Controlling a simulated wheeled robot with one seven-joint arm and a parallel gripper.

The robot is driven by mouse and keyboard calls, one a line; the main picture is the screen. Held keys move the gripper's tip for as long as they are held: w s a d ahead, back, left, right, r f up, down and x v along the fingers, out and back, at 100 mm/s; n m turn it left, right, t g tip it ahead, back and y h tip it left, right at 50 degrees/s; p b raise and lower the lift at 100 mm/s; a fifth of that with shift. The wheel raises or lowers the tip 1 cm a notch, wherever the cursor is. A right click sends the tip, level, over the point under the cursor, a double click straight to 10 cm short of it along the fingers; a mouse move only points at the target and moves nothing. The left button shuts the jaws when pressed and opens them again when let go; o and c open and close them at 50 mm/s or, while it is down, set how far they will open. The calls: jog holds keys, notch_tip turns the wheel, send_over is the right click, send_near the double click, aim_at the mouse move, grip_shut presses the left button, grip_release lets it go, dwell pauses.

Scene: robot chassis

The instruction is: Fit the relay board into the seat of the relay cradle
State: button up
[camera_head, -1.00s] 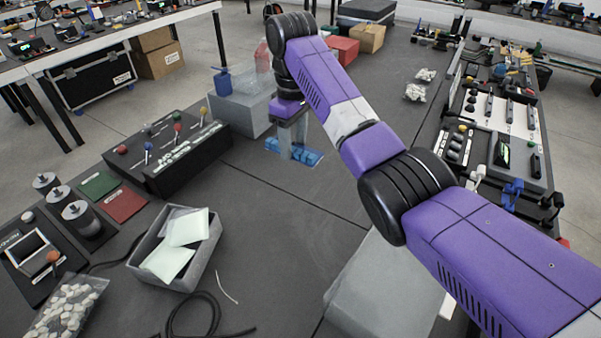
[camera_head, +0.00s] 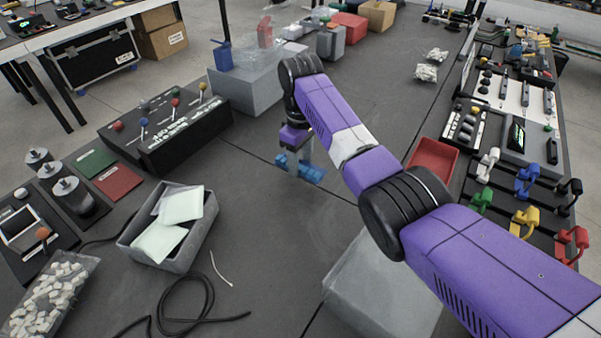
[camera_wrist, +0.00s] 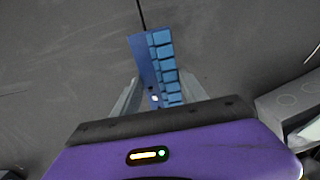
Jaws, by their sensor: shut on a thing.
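The relay board, a blue board with a row of lighter blue blocks, is in my gripper. It shows in the head view (camera_head: 311,174) and in the wrist view (camera_wrist: 166,62), where it stands between the two grey fingers. My gripper (camera_head: 296,155) is shut on it over the dark table, near a table seam; its fingers flank the board in the wrist view (camera_wrist: 155,98). Whether the board touches the table is hard to tell. I cannot pick out the relay cradle for certain in either view.
A grey bin (camera_head: 206,238) with pale sheets stands at left, near a black cable (camera_head: 208,300). A black lever box (camera_head: 172,135) and a grey block (camera_head: 245,92) stand behind it. A red tray (camera_head: 434,158) and coloured clamps lie right. The table's middle is clear.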

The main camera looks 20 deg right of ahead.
aim_at(301, 181)
jog(key=shift+f, duration=2.3)
jog(key=shift+f, duration=0.1)
jog(key=o, duration=1.5)
jog(key=shift+c, duration=0.2)
